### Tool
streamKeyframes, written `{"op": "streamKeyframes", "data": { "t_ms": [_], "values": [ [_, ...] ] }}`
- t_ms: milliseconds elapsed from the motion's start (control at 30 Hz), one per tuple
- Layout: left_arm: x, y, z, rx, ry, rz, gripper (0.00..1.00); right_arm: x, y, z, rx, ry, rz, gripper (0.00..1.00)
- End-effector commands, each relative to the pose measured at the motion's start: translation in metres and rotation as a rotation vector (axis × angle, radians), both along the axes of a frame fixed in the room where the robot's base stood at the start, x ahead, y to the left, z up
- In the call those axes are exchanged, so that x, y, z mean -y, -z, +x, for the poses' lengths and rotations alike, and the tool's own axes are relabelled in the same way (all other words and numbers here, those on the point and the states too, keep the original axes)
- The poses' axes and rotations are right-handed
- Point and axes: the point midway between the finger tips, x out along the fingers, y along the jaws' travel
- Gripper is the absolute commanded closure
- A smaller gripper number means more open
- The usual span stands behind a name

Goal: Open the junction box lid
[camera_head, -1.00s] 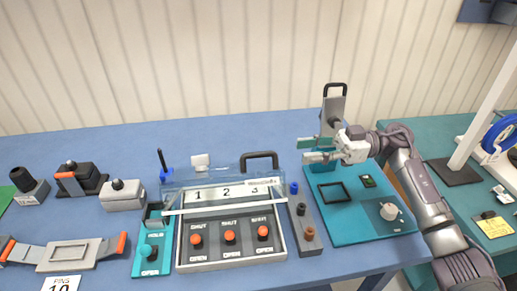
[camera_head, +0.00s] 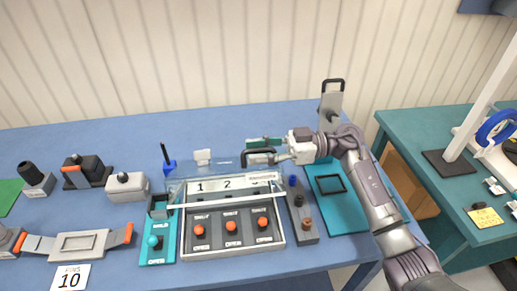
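The box (camera_head: 186,249) with a clear lid (camera_head: 215,169) is in the middle of the table in the head view. The numbers 1, 2, 3 and several orange-red knobs show on it. A black loop handle (camera_head: 249,152) rises at the lid's back right. I cannot tell the lid's exact angle. My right gripper (camera_head: 264,150) is at this handle, coming from the right. Its fingers are apart, one teal pad behind the handle and the other finger near its lower part. Contact is unclear. My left gripper is out of view.
A grey plate with a black handle (camera_head: 331,102) stands upright behind a teal panel (camera_head: 345,218) at right. A block with several posts (camera_head: 304,228) stands beside the box. A blue-based black stick (camera_head: 168,165) and grey box (camera_head: 126,190) are left. My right arm covers part of the panel.

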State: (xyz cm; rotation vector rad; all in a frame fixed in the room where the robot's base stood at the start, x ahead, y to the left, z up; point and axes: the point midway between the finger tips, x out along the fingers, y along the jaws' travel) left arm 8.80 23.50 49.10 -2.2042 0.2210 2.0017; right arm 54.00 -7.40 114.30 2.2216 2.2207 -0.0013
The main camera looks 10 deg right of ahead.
Motion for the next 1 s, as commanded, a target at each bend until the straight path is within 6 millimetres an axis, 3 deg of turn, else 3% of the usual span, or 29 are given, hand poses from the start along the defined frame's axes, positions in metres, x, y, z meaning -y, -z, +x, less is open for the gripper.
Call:
{"op": "streamKeyframes", "data": {
  "t_ms": [33, 233, 667, 833, 1000],
  "values": [
    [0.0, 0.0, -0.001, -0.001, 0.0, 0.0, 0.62, 0.0, 0.0, 0.0, 0.0, 0.0, 0.0, 0.69],
    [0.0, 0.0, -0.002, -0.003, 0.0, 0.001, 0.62, 0.0, 0.0, 0.0, 0.0, 0.0, 0.0, 1.0],
    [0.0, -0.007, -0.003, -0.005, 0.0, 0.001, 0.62, 0.0, -0.007, 0.006, -0.02, -0.001, 0.001, 1.0],
    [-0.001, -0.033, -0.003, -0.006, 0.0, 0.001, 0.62, 0.0, -0.023, 0.032, -0.137, 0.0, -0.001, 1.0],
    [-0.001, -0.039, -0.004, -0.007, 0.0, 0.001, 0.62, 0.0, -0.028, 0.064, -0.275, 0.002, 0.0, 1.0]
  ]
}}
